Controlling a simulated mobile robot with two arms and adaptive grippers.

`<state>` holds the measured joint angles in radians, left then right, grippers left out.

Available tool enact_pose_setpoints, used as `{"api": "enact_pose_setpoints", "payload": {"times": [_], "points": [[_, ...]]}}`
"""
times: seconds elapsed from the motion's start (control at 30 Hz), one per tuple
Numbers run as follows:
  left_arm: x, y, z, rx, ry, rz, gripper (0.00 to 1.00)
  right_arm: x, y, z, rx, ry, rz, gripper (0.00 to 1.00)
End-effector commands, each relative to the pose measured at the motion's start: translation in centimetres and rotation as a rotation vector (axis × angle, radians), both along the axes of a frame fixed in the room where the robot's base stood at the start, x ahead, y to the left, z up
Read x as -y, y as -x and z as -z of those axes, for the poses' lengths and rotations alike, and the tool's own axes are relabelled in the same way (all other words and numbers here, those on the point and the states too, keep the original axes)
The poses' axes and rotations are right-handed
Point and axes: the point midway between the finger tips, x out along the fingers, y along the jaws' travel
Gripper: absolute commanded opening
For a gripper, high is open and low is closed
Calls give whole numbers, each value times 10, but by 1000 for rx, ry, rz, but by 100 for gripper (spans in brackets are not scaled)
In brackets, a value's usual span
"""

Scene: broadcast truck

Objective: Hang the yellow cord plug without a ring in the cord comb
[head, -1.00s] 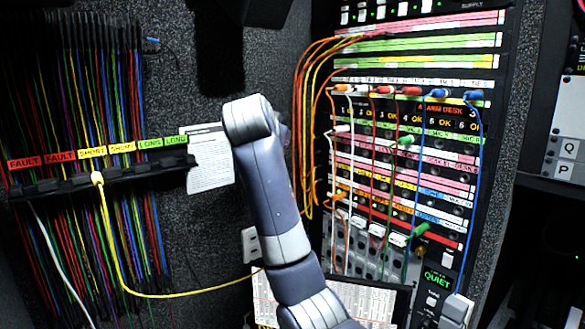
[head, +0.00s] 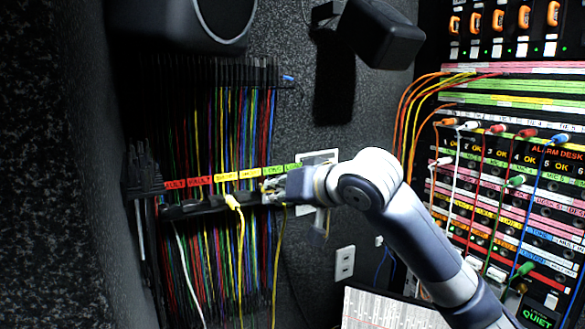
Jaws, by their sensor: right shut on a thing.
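The cord comb (head: 180,210) is a black bar on the back wall, under red FAULT, yellow SHORT and green LONG labels. One yellow plug (head: 233,202) hangs in it under the SHORT labels, its yellow cord (head: 240,260) dropping below. My right gripper (head: 272,190) is at the comb's right end, by the LONG labels, shut on a yellow cord plug that its fingers mostly hide. A yellow cord (head: 278,245) hangs down from under the gripper. I cannot make out any ring on either plug. My left gripper is not in view.
A white cord (head: 185,255) hangs at the comb's left part. Many coloured cords (head: 245,120) run down the wall behind the comb. A patch panel (head: 480,180) with plugged cords stands at right. A wall socket (head: 345,263) and a printed sheet (head: 385,308) are below my right arm.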

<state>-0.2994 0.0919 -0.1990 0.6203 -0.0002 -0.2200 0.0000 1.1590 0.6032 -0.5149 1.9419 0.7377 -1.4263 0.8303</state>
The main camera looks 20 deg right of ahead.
Motion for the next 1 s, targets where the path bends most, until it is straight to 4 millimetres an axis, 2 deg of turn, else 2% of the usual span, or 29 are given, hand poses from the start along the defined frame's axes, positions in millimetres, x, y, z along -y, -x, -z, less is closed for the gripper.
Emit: {"api": "enact_pose_setpoints", "payload": {"times": [0.17,0.43,0.57,1.0], "points": [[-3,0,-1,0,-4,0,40,-2,3,4,-1,0,-15,0],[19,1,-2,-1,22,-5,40,-2,3,3,0,0,-14,0],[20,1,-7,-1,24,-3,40,-2,4,2,0,1,-16,0],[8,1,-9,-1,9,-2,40,-8,-25,5,0,1,-15,0]]}}
